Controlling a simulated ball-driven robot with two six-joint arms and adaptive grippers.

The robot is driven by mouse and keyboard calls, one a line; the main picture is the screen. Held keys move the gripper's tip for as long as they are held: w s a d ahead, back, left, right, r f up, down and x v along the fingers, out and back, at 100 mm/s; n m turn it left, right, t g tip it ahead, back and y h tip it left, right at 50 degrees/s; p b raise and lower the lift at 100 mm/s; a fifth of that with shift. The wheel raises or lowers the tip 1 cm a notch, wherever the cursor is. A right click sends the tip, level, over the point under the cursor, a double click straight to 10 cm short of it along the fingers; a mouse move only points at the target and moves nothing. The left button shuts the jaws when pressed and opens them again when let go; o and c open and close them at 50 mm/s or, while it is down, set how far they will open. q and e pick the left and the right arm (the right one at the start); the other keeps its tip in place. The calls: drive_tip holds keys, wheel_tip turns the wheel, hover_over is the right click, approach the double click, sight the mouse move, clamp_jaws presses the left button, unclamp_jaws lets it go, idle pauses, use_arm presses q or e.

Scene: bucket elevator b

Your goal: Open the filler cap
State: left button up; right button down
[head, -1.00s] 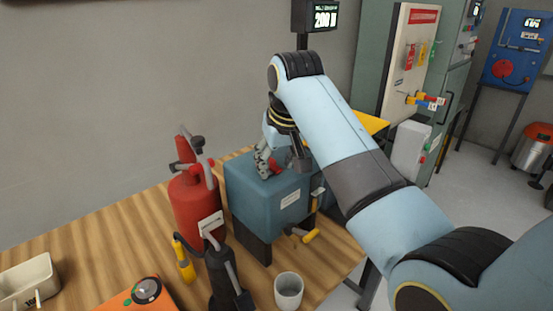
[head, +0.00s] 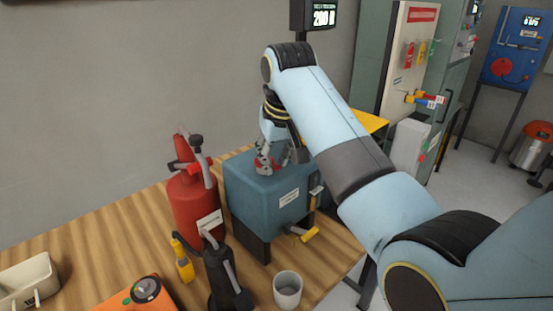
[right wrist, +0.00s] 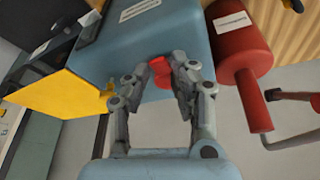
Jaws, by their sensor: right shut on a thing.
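The blue tank (head: 262,200) stands on the wooden bench on dark legs, with a white label and a yellow-handled valve (head: 306,234) on its front. The red filler cap (right wrist: 160,72) is on the tank's top face; a bit of red shows by the fingers in the head view (head: 262,165). My right gripper (head: 280,164) reaches down onto the tank top. In the right wrist view its grey fingers (right wrist: 160,90) are on both sides of the cap, shut on it, and hide much of it. My left gripper is not in view.
A red cylinder (head: 194,205) with a lever stands just left of the tank. A black pump-like tool (head: 221,270), a yellow-handled tool (head: 182,262), a grey cup (head: 288,289) and an orange box (head: 140,296) stand in front. A cream tray (head: 28,280) is at far left.

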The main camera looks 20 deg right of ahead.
drive_tip(key=g, duration=0.1)
drive_tip(key=w+r+g+h, duration=0.1)
drive_tip(key=a+r+g, duration=0.1)
drive_tip(key=g, duration=0.1)
drive_tip(key=shift+w, duration=0.25)
drive_tip(key=shift+w+a+r+g+h+b, duration=0.1)
drive_tip(key=shift+w+g+h+b, duration=0.15)
drive_tip(key=shift+g+b, duration=0.2)
drive_tip(key=shift+w+r+g+h+b, duration=0.1)
drive_tip(key=shift+g+h+b, duration=0.2)
drive_tip(key=shift+g, duration=0.15)
drive_tip(key=c, duration=1.5)
unclamp_jaws()
drive_tip(key=o, duration=0.3)
drive_tip(key=shift+w+a+r, duration=0.1)
drive_tip(key=shift+w+a, duration=0.05)
drive_tip(key=shift+a, duration=0.05)
drive_tip(key=shift+o, duration=0.2)
drive_tip(key=shift+d+r, duration=0.15)
drive_tip(key=shift+w+r, duration=0.1)
drive_tip(key=shift+r, duration=0.3)
drive_tip(key=v, duration=1.1)
drive_tip(key=shift+a, duration=0.25)
